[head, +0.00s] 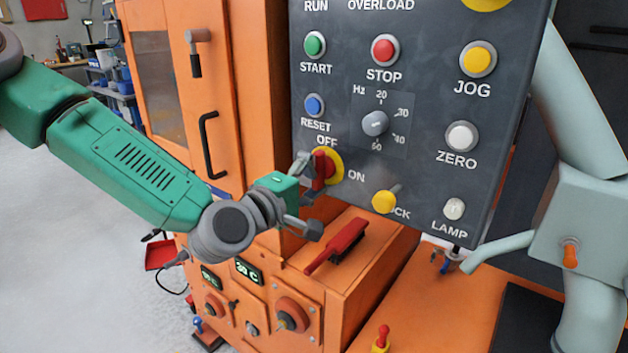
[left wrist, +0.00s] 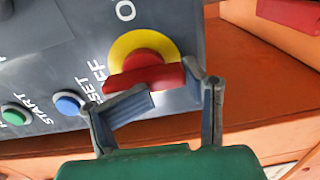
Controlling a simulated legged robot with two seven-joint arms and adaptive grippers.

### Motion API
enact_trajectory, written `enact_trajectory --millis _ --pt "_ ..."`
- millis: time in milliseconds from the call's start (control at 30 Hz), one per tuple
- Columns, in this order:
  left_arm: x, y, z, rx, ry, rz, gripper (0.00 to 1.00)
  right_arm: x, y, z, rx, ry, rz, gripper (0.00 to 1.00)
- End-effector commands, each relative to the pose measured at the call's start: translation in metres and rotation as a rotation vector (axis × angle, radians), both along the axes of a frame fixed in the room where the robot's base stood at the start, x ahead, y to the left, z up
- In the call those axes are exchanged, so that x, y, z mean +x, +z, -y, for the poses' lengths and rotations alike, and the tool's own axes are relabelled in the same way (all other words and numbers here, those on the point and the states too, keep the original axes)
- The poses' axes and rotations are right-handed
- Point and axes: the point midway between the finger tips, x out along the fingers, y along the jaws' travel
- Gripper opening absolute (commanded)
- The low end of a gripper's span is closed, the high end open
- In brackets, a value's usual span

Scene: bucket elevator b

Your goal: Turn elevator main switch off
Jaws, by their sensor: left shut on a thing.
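The main switch is a red handle (head: 320,172) on a round yellow plate (head: 335,166), low on the left of the dark control panel (head: 425,140), between the words OFF and ON. My left gripper (head: 308,178) is at the switch, its fingers shut on the red handle. In the left wrist view the red handle (left wrist: 145,78) lies between the finger ends, with the yellow plate (left wrist: 125,45) behind it. The handle's bar lies across the plate in that view. In the head view the fingers hide part of the handle. My right gripper is not in view.
Blue RESET button (head: 314,105), grey Hz knob (head: 375,123) and yellow lock knob (head: 384,201) are close around the switch. A red lever (head: 338,245) lies on the orange housing below. A pale grey pipe structure (head: 585,225) stands at right. Open floor is at left.

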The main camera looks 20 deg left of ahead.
Motion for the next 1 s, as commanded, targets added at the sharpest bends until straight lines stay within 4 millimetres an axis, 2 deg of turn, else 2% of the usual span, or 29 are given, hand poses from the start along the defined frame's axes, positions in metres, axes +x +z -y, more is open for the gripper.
enact_trajectory --millis 33,533,567,600,667,700,1000 --pt "0.0047 0.0208 0.001 -0.023 0.004 0.045 0.09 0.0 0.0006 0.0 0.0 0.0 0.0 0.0" --pt "0.0049 0.0209 -0.001 -0.042 0.005 0.039 0.1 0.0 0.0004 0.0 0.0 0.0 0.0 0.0" --pt "0.0049 0.0209 -0.0011 -0.042 0.005 0.039 0.43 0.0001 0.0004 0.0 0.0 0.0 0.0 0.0" --pt "0.0049 0.0208 -0.001 -0.042 0.004 0.039 0.57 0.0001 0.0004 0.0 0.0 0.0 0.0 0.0" --pt "0.0048 0.0203 -0.0009 -0.041 0.004 0.037 0.78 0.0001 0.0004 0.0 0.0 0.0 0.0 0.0" --pt "0.0049 0.0196 -0.0007 -0.041 0.003 0.036 0.84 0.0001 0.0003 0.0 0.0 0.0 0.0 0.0" --pt "0.0046 0.0142 -0.0008 -0.038 0.002 0.026 0.84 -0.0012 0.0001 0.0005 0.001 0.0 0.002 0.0"
